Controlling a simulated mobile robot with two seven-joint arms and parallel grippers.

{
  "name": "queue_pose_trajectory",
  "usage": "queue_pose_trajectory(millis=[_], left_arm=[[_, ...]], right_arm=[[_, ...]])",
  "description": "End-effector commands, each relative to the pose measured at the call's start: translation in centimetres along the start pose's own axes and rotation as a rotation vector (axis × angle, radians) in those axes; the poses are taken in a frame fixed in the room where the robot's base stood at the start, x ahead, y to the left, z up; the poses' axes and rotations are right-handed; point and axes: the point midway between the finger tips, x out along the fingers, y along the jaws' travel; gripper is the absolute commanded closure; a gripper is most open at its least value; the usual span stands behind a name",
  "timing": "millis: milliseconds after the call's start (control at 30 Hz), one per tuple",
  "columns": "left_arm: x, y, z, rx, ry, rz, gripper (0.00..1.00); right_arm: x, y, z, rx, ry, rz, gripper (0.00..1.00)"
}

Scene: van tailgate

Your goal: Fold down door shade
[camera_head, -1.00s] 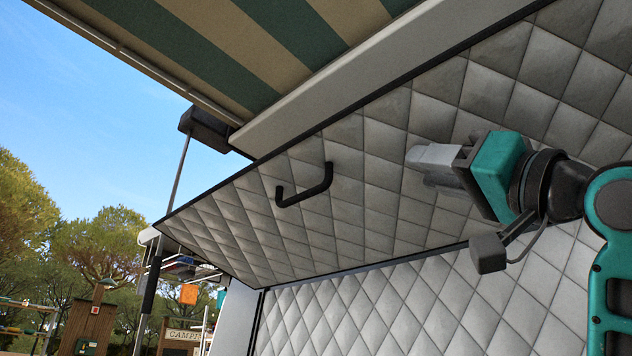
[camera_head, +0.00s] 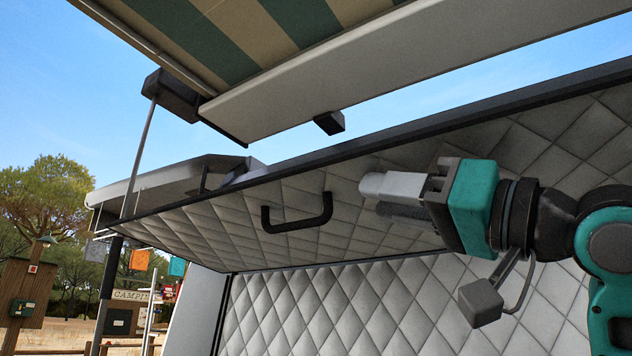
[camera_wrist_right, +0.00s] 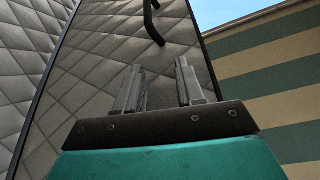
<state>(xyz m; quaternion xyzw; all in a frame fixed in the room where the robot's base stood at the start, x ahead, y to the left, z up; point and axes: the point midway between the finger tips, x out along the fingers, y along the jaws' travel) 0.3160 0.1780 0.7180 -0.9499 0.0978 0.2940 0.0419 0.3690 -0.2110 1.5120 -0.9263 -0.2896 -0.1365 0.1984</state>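The door shade (camera_head: 365,200) is a grey quilted panel with a dark edge, tilted out over a quilted lower wall in the head view. It carries a black bar handle (camera_head: 297,222). My right gripper (camera_head: 392,198) is to the right of the handle, apart from it, its fingers pointing left. The right wrist view shows its two fingers (camera_wrist_right: 160,88) spread with nothing between them, and the handle (camera_wrist_right: 153,22) ahead of them. My left gripper is in neither view.
A green and beige striped awning (camera_head: 270,35) with a pale rail (camera_head: 300,90) extends above the panel. The quilted lower wall (camera_head: 330,310) lies below it. A campsite with trees (camera_head: 45,205) and a wooden post is at the far left.

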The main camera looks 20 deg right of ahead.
Motion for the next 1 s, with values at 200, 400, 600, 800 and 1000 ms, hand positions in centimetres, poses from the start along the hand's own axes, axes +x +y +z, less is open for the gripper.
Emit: queue_pose_trajectory(millis=[200, 400, 600, 800, 1000], left_arm=[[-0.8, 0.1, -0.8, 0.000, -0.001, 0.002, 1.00], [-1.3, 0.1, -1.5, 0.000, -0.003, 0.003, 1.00], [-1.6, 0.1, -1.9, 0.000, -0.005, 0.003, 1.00], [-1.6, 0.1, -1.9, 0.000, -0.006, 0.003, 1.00], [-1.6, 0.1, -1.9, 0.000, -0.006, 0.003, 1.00]], right_arm=[[4.6, -0.1, -0.2, 0.003, -0.004, -0.001, 0.62], [8.5, -0.1, -0.2, 0.002, -0.002, 0.001, 0.62], [10.9, 0.0, -0.1, 0.000, -0.001, 0.002, 0.62], [11.6, 0.0, 0.0, -0.001, 0.000, 0.002, 0.62], [11.5, 0.0, 0.0, -0.001, 0.001, 0.002, 0.62]])
